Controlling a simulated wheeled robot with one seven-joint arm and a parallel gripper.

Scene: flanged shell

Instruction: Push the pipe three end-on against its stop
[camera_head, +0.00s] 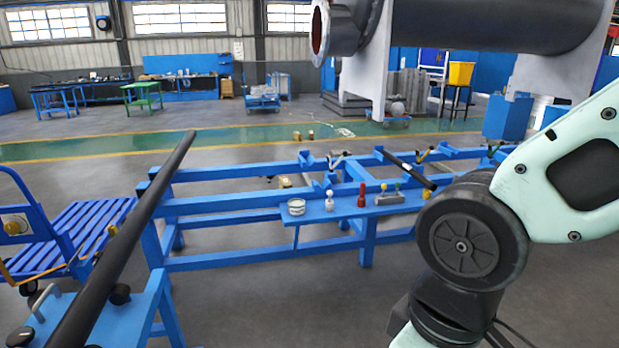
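A long dark pipe (130,232) lies at a slant on the left, its near end over a blue stand (130,312) and its far end over the left end of a blue frame (215,209). A shorter dark pipe (405,167) lies at a slant near the frame's right part, close to my arm. I cannot tell which one is pipe three. I cannot make out a stop. My arm fills the right side, but my gripper is outside the picture, so its hold is unseen.
A shelf (345,211) on the frame's front holds a white tin (296,207), a red item (361,196) and small knobbed tools. A large grey flanged shell (480,25) stands above at the back. A blue slatted cart (75,236) is at left. Floor in front is clear.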

